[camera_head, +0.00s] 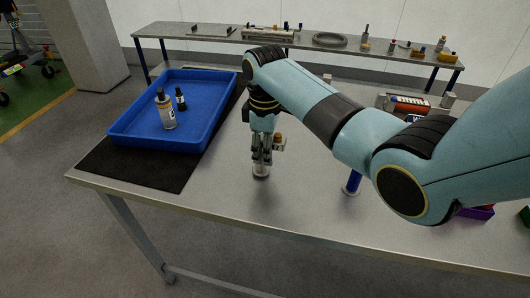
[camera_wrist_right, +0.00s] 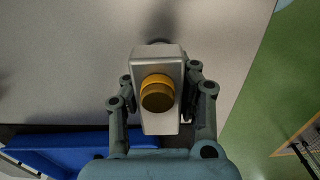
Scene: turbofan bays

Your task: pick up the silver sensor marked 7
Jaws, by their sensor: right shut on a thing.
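My right gripper (camera_head: 261,158) is over the bare table (camera_head: 230,205), to the right of the blue tray. It points down and is shut on a silver sensor (camera_head: 261,172). In the right wrist view the silver sensor (camera_wrist_right: 157,109) is a pale metal block with a round brass-coloured knob, between the two fingers (camera_wrist_right: 160,98). No number 7 can be read on it. Its round lower end shows under the fingers in the head view; I cannot tell whether it touches the table. My left gripper is not in view.
A blue cylinder (camera_head: 352,182) stands right of the gripper. A back bench (camera_head: 300,42) carries several small parts.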

